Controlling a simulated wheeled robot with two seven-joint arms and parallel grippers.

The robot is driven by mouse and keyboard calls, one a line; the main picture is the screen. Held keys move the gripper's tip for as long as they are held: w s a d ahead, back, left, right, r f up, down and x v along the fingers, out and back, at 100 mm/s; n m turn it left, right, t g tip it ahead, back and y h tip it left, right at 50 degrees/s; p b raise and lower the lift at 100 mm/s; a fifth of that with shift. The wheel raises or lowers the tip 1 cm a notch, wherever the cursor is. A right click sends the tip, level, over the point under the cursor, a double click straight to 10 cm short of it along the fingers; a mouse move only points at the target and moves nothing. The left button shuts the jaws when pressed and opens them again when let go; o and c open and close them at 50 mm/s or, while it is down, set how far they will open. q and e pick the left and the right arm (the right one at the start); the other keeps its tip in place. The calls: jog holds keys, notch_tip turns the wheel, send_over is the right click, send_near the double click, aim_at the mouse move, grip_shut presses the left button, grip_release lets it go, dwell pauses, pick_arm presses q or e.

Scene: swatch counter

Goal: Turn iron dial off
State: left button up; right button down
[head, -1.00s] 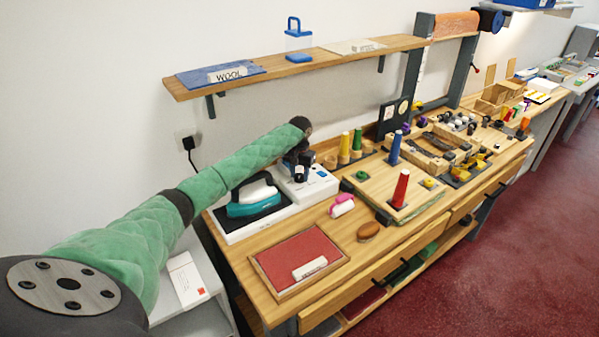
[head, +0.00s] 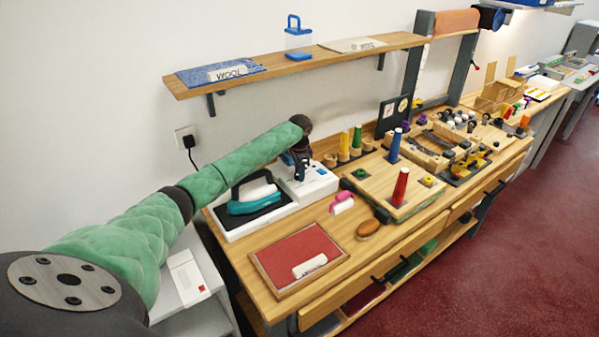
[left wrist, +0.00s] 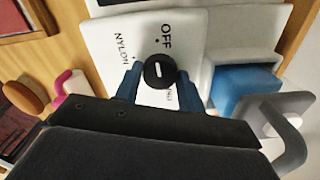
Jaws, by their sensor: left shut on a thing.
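The iron dial (left wrist: 160,71) is a round black knob with a short white mark, on a white panel (left wrist: 110,40) in the left wrist view. OFF is printed beside it, NYLON stands at its left, and another label is partly hidden by a finger. My left gripper (left wrist: 157,78) has its two blue-grey fingers on either side of the dial, shut on it. In the head view my left gripper (head: 302,168) is over the white control box (head: 318,184). The teal iron (head: 256,198) stands on its base left of the box. My right gripper is not in view.
A red pad (head: 295,255) in a wooden frame lies at the bench front. A pink-handled roller (head: 342,204) and a brown brush (head: 368,229) lie nearby. Spool cones stand to the right. A shelf (head: 300,65) hangs above.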

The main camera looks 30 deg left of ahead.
pick_arm(q)
jog(key=shift+r+m, duration=0.1)
jog(key=shift+m, duration=0.4)
jog(key=o, duration=0.8)
jog(key=shift+o, duration=0.8)
jog(key=shift+w+r+b, duration=0.1)
jog(key=shift+r+b, duration=0.3)
jog(key=shift+b, duration=0.05)
notch_tip(320, 180, up, 6)
jog(key=shift+f+b, duration=0.2)
jog(key=shift+b, duration=1.05)
jog(key=shift+r, duration=0.65)
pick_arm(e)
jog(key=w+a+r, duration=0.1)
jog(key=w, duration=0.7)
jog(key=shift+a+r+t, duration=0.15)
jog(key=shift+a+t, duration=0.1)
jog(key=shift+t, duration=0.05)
